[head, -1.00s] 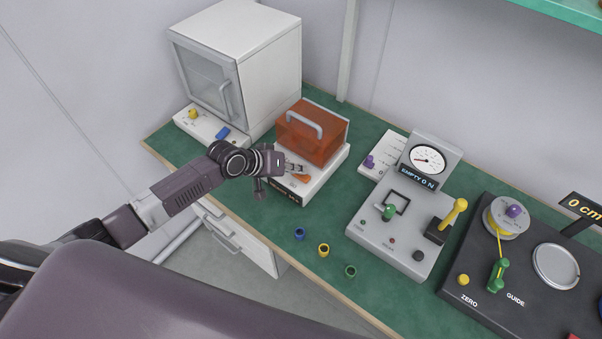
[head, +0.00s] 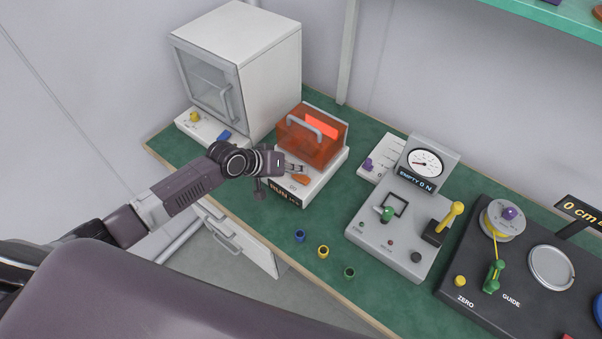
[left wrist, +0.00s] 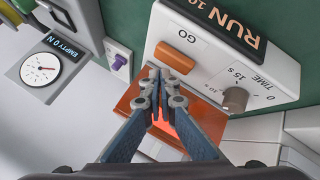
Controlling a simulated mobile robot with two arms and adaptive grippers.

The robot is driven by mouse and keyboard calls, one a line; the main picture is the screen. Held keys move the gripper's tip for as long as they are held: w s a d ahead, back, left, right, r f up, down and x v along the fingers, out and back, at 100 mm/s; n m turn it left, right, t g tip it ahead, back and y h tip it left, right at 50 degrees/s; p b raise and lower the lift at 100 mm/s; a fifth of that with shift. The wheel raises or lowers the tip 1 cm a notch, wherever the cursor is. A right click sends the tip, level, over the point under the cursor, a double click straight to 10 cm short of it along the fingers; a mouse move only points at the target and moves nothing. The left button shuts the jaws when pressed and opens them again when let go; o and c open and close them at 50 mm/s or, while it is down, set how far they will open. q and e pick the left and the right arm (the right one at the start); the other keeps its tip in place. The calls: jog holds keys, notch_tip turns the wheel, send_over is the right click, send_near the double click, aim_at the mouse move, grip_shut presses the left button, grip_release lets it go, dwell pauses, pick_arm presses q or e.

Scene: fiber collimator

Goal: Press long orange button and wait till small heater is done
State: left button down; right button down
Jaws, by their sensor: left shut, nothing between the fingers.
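The small heater (head: 331,160) is a white box with a see-through orange cover and a grey handle. A bright red glow shows inside the cover. Its front display (head: 285,193) reads RUN, and in the left wrist view the display (left wrist: 232,20) shows RUN with a number beginning 10. The long orange button (left wrist: 175,56) sits beside the word GO; it also shows in the head view (head: 301,179). My left gripper (head: 295,168) is shut and empty, over the heater's front. In the left wrist view its fingertips (left wrist: 160,76) are close to the button; contact cannot be told.
A grey timer knob (left wrist: 235,99) is on the heater's panel. A white oven (head: 262,65) stands left of the heater. A grey press unit with a gauge (head: 424,161) stands to the right. Several small coloured rings, one yellow (head: 323,251), lie near the bench's front edge.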

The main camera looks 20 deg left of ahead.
aim_at(299, 178)
pick_arm(q)
notch_tip(299, 178, up, 5)
jog(key=p, duration=0.5)
jog(key=shift+r, duration=0.1)
dwell(0.5)
jog(key=shift+d, duration=0.1)
